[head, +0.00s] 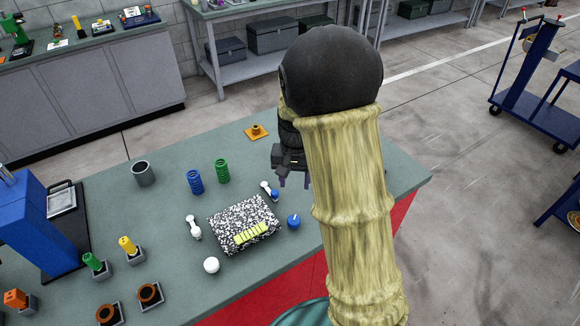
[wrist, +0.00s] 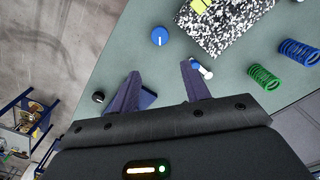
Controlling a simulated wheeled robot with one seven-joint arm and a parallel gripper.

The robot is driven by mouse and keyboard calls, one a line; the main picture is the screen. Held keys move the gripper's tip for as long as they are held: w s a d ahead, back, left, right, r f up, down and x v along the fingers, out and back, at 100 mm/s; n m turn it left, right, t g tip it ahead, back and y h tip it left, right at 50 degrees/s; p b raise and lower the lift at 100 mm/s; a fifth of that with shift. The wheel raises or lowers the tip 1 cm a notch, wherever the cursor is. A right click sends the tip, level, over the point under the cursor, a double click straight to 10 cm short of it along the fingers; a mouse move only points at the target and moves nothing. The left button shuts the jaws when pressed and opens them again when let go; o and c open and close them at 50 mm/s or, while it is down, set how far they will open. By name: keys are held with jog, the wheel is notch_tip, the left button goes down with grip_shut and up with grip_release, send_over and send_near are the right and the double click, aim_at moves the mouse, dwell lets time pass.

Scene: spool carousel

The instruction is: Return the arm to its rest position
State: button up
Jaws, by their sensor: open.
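My gripper (head: 294,178) is over the right part of the green-grey table (head: 160,225), partly hidden behind my arm in the head view. In the wrist view my gripper (wrist: 160,85) shows two dark purple fingers spread apart with nothing between them. A small blue and white piece (head: 270,191) lies on the table close to the gripper; in the wrist view it is beside the right fingertip. A blue knob (head: 294,221) stands just in front of the gripper in the head view. I cannot tell the exact height of the gripper above the table.
A speckled block (head: 228,216) with a yellow-green strip sits mid-table. Blue (head: 195,181) and green (head: 222,171) springs, a grey cup (head: 144,173), a white ball (head: 211,265) and a blue machine (head: 38,225) stand around it. The table's right end looks mostly clear.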

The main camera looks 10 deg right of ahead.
jog(key=s+r+n+t, duration=0.2)
jog(key=s+r+n, duration=0.1)
jog(key=s, duration=1.1)
jog(key=shift+s+n+t, duration=0.25)
jog(key=shift+n+t, duration=0.05)
jog(key=shift+n, duration=0.3)
jog(key=shift+a, duration=0.1)
dwell(0.8)
